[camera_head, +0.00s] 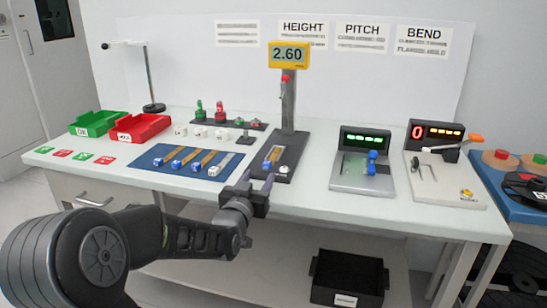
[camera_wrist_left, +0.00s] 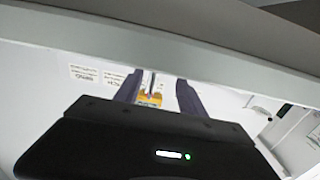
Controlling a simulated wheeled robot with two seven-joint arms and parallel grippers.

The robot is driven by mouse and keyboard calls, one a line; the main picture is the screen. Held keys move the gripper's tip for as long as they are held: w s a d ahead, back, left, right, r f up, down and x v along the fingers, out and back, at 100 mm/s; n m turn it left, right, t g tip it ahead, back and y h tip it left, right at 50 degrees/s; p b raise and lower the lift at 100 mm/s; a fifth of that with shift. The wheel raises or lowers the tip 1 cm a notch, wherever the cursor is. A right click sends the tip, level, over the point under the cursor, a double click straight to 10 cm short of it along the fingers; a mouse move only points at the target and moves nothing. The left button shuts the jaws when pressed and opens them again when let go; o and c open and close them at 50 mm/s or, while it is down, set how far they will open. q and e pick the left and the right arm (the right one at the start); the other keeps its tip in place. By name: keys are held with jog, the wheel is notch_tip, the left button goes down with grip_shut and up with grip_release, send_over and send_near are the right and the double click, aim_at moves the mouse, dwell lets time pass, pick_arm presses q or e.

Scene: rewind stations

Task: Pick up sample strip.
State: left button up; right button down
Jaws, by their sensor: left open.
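Several sample strips (camera_head: 188,158), tan and blue with pale end blocks, lie side by side on a blue mat (camera_head: 147,161) on the table. Another strip (camera_head: 272,155) lies on the dark base of the height gauge (camera_head: 287,130). My left gripper (camera_head: 257,179) is at the table's front edge, right of the mat and just in front of the gauge base. Its fingers are apart with nothing seen between them. The right gripper is out of view.
Green (camera_head: 94,123) and red (camera_head: 140,127) bins stand at the back left. A pitch device (camera_head: 362,180) and a bend device (camera_head: 447,186) stand on the right. A black crate (camera_head: 346,279) sits below. The table's front edge (camera_head: 335,212) lies close to my gripper.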

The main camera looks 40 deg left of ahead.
aim_at(266, 166)
pick_arm(q)
jog(key=shift+s+r, duration=0.1)
jog(key=shift+s, duration=0.05)
jog(key=shift+x, duration=1.35)
jog(key=shift+x, duration=2.6)
grip_shut()
